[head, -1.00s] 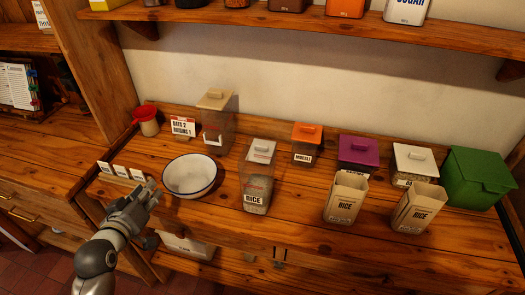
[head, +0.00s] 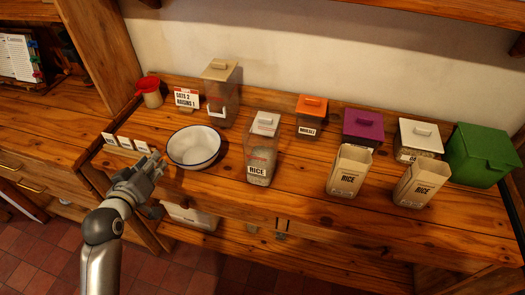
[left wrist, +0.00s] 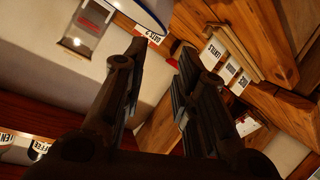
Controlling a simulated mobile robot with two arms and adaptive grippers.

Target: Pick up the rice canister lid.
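The rice canister (head: 261,160) is a clear upright container with a RICE label, standing on the pine counter right of the bowl. Its pale lid (head: 265,123), with a raised handle, sits on top. My left gripper (head: 155,165) is at the counter's front left, beside the bowl and well left of the canister. In the left wrist view its two fingers (left wrist: 161,52) are spread apart with nothing between them. My right gripper is in neither view.
A white bowl (head: 193,148) stands between my left gripper and the rice canister. Small label cards (head: 125,143) stand behind the gripper. Two RICE cartons (head: 348,172) stand to the right. Canisters with orange (head: 311,105) and purple (head: 363,126) lids stand behind.

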